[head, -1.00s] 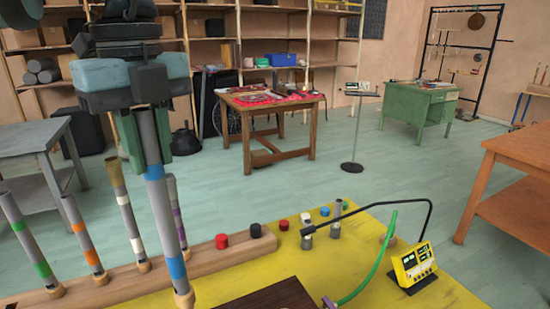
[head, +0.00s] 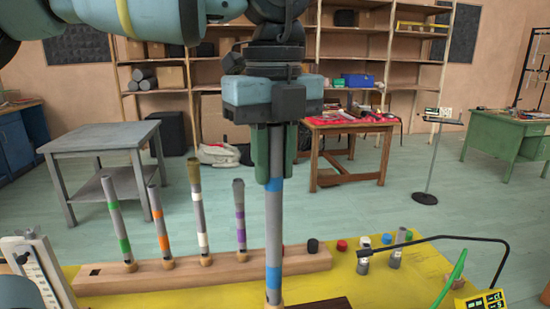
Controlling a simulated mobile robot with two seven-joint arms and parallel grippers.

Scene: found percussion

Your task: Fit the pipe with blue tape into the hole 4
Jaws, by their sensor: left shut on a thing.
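My left gripper (head: 275,176) points down and is shut on the upper part of a grey pipe with blue tape (head: 274,228). The pipe hangs upright, with blue bands near its top and bottom and a tan tip at the lower picture edge. It passes in front of the right part of a long wooden block (head: 190,275). Pipes with green (head: 119,225), orange (head: 160,222), white (head: 202,215) and purple (head: 240,220) tape stand in the block. My right gripper is not in view.
The block lies on a yellow mat (head: 340,285). Black (head: 313,245) and red (head: 342,245) caps stand right of the held pipe. A black lamp-like arm (head: 440,238) and yellow meter (head: 484,302) are further right. A white scaled stand (head: 38,268) is at left.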

